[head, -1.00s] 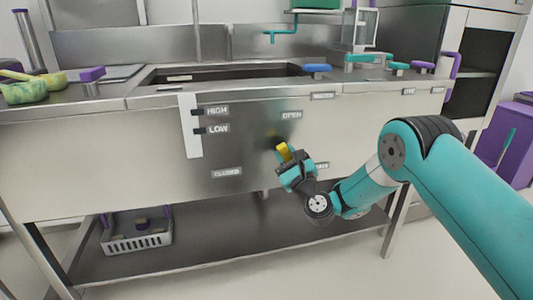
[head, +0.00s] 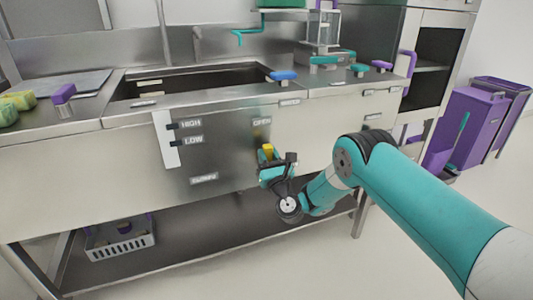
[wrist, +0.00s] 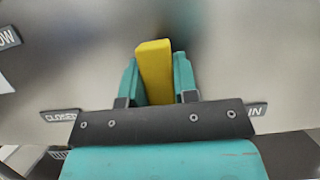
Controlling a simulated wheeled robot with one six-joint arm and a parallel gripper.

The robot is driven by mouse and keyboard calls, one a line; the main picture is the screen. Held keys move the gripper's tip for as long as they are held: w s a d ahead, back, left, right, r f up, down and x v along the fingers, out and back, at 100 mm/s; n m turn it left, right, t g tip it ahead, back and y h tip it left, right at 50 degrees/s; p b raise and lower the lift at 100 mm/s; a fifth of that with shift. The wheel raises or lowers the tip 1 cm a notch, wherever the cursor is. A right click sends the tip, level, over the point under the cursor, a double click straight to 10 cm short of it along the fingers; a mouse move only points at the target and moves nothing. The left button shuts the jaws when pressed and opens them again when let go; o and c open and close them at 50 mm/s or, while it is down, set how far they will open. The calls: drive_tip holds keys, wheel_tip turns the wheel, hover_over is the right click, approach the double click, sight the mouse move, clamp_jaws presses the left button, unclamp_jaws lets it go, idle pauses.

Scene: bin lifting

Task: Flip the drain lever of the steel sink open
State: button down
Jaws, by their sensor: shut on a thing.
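My gripper (head: 275,165) is shut on the lever. In the wrist view the lever (wrist: 155,70) rises between the two teal fingers, one on each side. The lever's base is hidden.
A HIGH and LOW level gauge (head: 167,139) is on the panel's left. A blue handle (head: 284,75) sits on the sink's rim. A grey basket (head: 120,242) stands on the lower shelf. Purple bins (head: 470,125) stand at right. The floor at lower right is clear.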

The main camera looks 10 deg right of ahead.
drive_tip(key=c, duration=0.9)
unclamp_jaws()
drive_tip(key=shift+f, duration=0.1)
drive_tip(key=b, duration=0.3)
drive_tip(key=f+b, duration=0.1)
drive_tip(key=b, duration=0.1)
drive_tip(key=shift+s+d+b, duration=0.1)
drive_tip(key=shift+s+b, duration=0.2)
drive_tip(key=shift+b, duration=0.1)
drive_tip(key=b+v, duration=0.5)
drive_tip(key=b, duration=0.5)
drive_tip(key=b+v, duration=0.6)
drive_tip(key=b, duration=0.4)
drive_tip(key=r+b+v, duration=0.1)
drive_tip(key=b+v, duration=0.4)
drive_tip(key=b, duration=0.5)
drive_tip(key=shift+s+f, duration=0.15)
drive_tip(key=shift+s, duration=0.2)
